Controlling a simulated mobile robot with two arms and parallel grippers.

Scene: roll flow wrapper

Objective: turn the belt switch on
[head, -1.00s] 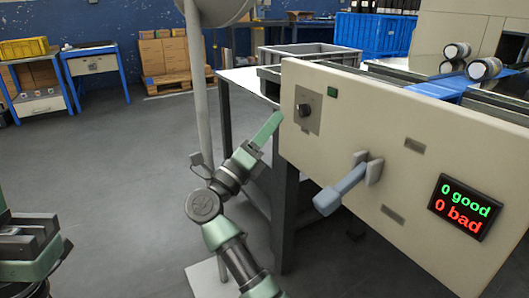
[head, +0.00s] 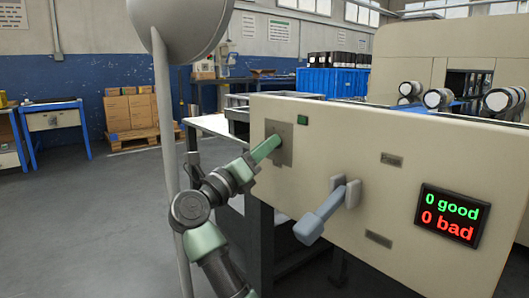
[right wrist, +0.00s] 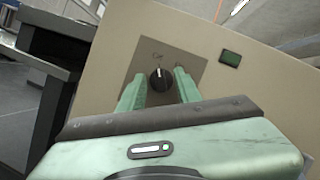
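The belt switch is a black round knob (right wrist: 158,82) with a light pointer mark, on a grey-brown plate (right wrist: 187,66) fixed to the beige machine panel. In the head view the plate (head: 284,131) shows, but my gripper hides the knob. My right gripper (head: 270,146) reaches the plate from the left. In the right wrist view its two green fingers (right wrist: 160,86) are open, one on each side of the knob, with gaps visible. Whether the fingertips touch the plate cannot be told. My left gripper is not in view.
A dark green square (head: 302,120) sits beside the plate. A blue-grey lever (head: 318,215) sticks out of the panel to the lower right. A display (head: 449,216) reads 0 good, 0 bad. A grey pole (head: 166,130) stands at the left.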

